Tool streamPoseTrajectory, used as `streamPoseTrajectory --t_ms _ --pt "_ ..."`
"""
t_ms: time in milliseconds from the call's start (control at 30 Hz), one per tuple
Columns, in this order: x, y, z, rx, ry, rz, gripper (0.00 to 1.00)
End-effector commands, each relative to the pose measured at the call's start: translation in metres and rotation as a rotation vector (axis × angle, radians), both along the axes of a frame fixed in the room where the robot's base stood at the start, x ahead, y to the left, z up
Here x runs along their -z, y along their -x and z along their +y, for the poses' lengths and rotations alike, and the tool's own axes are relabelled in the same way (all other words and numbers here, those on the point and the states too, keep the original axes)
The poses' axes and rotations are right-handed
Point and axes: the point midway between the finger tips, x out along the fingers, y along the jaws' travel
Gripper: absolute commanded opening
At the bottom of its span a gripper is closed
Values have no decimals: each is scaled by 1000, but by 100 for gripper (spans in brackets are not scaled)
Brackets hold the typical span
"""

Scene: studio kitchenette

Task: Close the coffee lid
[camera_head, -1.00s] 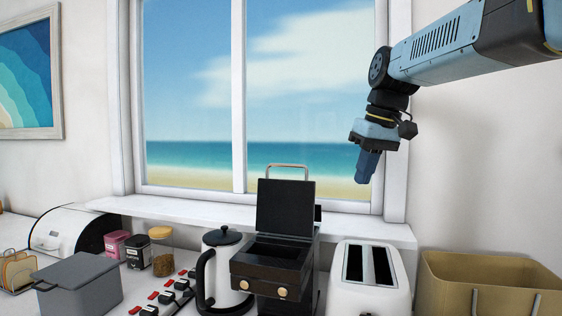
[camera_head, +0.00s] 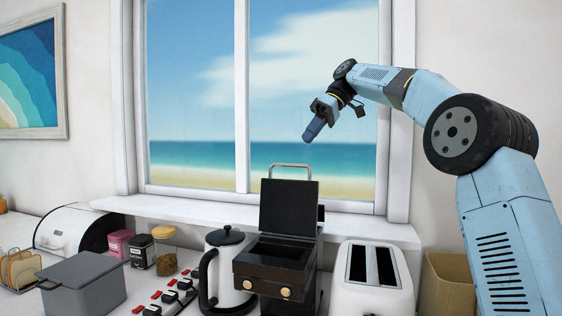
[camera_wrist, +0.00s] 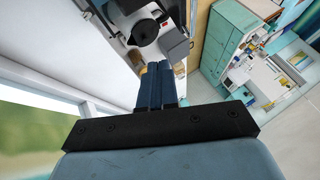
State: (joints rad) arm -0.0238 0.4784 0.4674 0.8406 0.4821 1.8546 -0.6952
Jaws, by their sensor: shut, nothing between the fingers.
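The coffee machine (camera_head: 272,280) is a black box with two brass-coloured knobs on its front, standing on the counter below the window. Its black lid (camera_head: 288,207) stands upright at the back, open, with a metal bar handle (camera_head: 290,167) along its top edge. The opening under the lid is exposed. My gripper (camera_head: 311,132) is shut and empty, in the air above and slightly right of the lid handle, pointing down and left, touching nothing. The shut blue fingers (camera_wrist: 160,70) also show in the wrist view, where I cannot make out the lid.
A white jug with a black lid (camera_head: 226,270) stands close left of the machine, and a white toaster (camera_head: 370,290) close right. A tan basket (camera_head: 445,285) is partly behind my arm. The window sill (camera_head: 190,222) runs behind.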

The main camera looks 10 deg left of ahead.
Motion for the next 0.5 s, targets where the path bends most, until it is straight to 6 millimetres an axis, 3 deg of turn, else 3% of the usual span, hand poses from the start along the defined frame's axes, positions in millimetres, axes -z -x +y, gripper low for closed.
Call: streamPoseTrajectory --t_ms 267,500 --pt "7 -1 6 -23 -17 3 0" --pt "34 10 25 -22 -15 5 0"
